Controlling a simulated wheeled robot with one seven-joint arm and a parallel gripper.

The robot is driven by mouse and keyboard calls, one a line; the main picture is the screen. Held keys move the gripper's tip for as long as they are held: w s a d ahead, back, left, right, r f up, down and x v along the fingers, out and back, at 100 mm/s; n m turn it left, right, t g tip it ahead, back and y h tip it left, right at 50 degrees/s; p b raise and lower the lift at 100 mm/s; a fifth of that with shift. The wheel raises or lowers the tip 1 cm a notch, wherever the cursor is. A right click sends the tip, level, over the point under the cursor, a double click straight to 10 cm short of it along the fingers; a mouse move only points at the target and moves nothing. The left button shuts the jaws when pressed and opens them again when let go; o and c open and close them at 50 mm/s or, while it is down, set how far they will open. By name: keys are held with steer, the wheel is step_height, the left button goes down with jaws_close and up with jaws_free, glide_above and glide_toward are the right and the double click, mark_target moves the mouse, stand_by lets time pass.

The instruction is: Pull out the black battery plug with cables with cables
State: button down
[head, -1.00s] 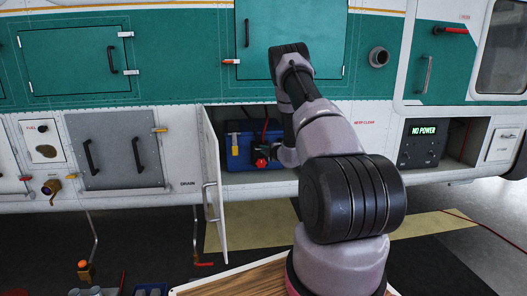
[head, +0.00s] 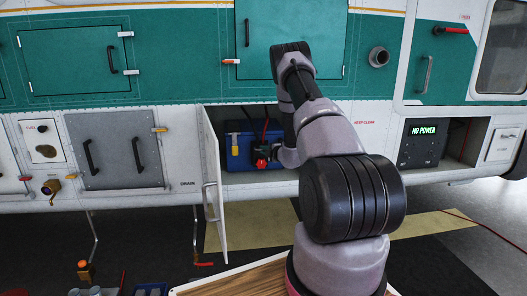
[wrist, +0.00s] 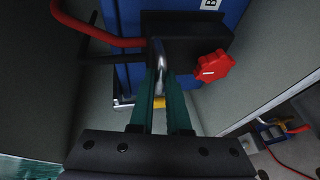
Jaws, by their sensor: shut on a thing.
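The black battery plug (wrist: 195,38) shows at the top of the wrist view, with a red knob (wrist: 214,66) on its right, a metal handle (wrist: 160,54) at its front and a red cable (wrist: 92,32) and a black cable at its left. My gripper (wrist: 161,84) has its teal fingers shut on the plug's metal handle. The blue battery (wrist: 117,73) is behind the plug; whether plug and battery touch is hidden. In the head view the plug's red knob (head: 261,163) shows in front of the battery (head: 238,158) inside the open bay; my arm hides part of it.
The white bay door (head: 214,180) stands open at the left of the bay. The bay walls (wrist: 270,60) are close around my gripper. A panel reading NO POWER (head: 422,143) is to the right. A wooden board (head: 240,280) lies below my arm.

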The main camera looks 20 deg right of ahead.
steer(key=shift+s+a+f, duration=0.1)
steer(key=shift+s+a, duration=0.1)
steer(key=shift+s, duration=0.45)
steer(key=shift+s+a, duration=0.2)
steer(key=shift+s, duration=0.45)
steer(key=c, duration=0.9)
jaws_free()
steer(key=v, duration=1.1)
steer(key=shift+w, duration=0.1)
